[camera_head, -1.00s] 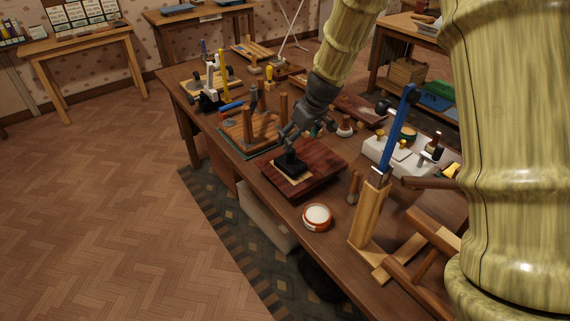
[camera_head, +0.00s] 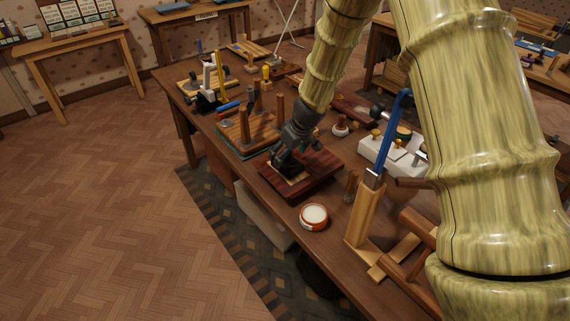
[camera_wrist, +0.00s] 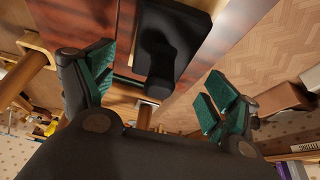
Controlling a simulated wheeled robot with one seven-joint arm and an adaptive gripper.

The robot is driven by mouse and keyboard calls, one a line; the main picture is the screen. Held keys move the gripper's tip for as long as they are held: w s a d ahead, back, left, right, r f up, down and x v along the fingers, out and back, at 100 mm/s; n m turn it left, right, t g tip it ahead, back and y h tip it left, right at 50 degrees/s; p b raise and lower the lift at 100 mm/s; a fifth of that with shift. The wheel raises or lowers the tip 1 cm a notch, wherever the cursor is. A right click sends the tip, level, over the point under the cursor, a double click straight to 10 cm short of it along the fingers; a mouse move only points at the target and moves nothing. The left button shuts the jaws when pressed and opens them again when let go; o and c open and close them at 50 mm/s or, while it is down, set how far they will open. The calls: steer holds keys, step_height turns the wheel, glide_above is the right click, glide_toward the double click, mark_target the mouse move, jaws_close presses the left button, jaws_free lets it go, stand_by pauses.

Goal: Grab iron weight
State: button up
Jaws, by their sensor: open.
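The iron weight looks to be the black block with a rounded knob, on a dark red-brown board (camera_head: 322,174) on the workbench. In the wrist view the black weight (camera_wrist: 172,45) is at top centre, with its knob toward my gripper. My gripper (camera_wrist: 155,85) is open, with one green-padded finger on each side of the knob. The fingers look apart from the weight. In the head view my gripper (camera_head: 288,152) is low over the board and hides most of the weight.
A round white-topped tin (camera_head: 314,216) stands at the bench's near edge. A wooden stand with a blue bar (camera_head: 394,130) rises to the right. A pegged wooden rack (camera_head: 250,128) is at the left. A white box (camera_head: 385,155) sits behind. Open floor lies left of the bench.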

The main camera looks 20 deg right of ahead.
steer(key=shift+x, duration=1.3)
steer(key=c, duration=1.6)
steer(key=shift+c, duration=1.1)
steer(key=shift+r, duration=0.1)
